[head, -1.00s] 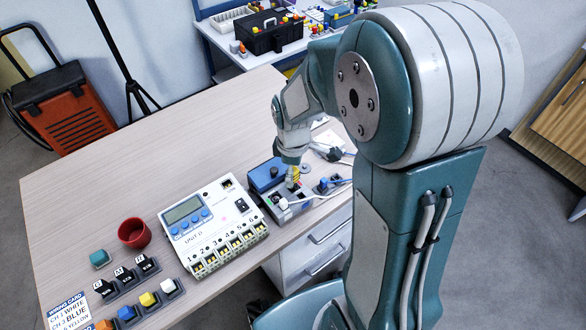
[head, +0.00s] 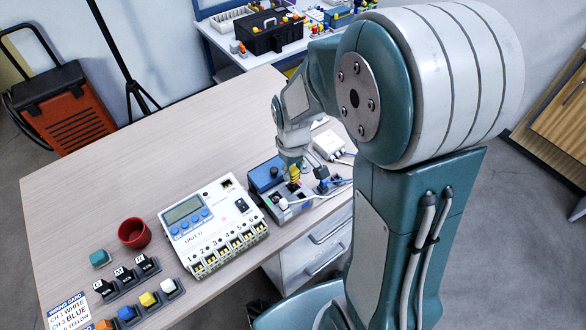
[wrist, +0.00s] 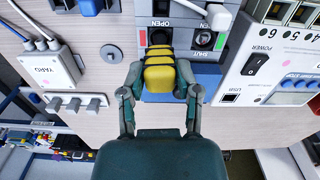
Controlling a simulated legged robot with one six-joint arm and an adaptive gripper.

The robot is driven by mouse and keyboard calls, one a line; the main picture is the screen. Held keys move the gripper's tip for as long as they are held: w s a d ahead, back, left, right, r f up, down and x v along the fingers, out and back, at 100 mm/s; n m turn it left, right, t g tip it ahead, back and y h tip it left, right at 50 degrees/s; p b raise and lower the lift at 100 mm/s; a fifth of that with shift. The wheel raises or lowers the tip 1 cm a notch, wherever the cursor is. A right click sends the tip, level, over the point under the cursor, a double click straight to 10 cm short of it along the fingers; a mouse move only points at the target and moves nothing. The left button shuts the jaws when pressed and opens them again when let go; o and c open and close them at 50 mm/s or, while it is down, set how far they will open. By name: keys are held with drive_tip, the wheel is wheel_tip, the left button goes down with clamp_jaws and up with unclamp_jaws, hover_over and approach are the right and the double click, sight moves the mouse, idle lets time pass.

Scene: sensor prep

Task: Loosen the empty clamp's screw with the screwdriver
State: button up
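A screwdriver with a yellow handle and black bands (wrist: 160,75) is between my gripper's fingers (wrist: 159,92) in the wrist view, and the gripper is shut on it. In the head view my gripper (head: 293,160) is above the grey clamp block (head: 303,207), with the yellow handle (head: 294,173) below it. In the wrist view the handle points at the block position marked OPEN (wrist: 161,22). The handle hides the tip and the screw there. To the right is a position marked SHUT (wrist: 205,40), beside a white plug (wrist: 219,17). A blue plug (wrist: 90,6) is to the left.
The meter unit (head: 213,225) stands left of the block. A white box with cables (head: 330,145) lies behind it on the right; it also shows in the wrist view (wrist: 48,68). A red cup (head: 134,233) and several coloured blocks are at the left. The table's back left is clear.

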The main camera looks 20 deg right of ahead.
clamp_jaws()
drive_tip(key=n, duration=0.4)
drive_tip(key=shift+s+f, duration=0.1)
drive_tip(key=n, duration=0.8)
drive_tip(key=shift+n, duration=0.4)
drive_tip(key=n, duration=0.4)
drive_tip(key=shift+n, duration=0.3)
drive_tip(key=shift+r, duration=3.05)
drive_tip(key=shift+w, duration=0.2)
